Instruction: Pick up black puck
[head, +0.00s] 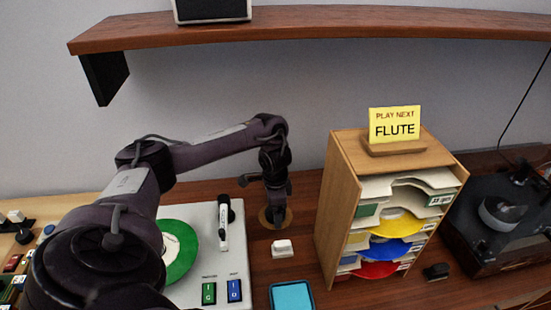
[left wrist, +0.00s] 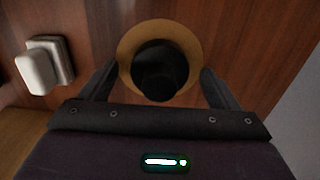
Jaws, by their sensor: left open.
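In the left wrist view the black puck (left wrist: 160,72), with a raised knob, sits on a round tan coaster (left wrist: 125,55). My left gripper (left wrist: 158,78) is open, with one finger on each side of the puck and visible gaps between. In the head view my left gripper (head: 276,198) points down over the coaster (head: 264,216), and its fingers largely hide the puck. I cannot tell the exact finger height relative to the puck. My right gripper is not in view.
A white block (head: 282,248) stands near the coaster. A white turntable (head: 206,215) with a green record is left. A wooden record rack (head: 339,190) with a FLUTE sign (head: 394,123) stands right. A small black object (head: 436,271) and dark turntable (head: 475,255) lie farther right. A shelf (head: 300,25) hangs above.

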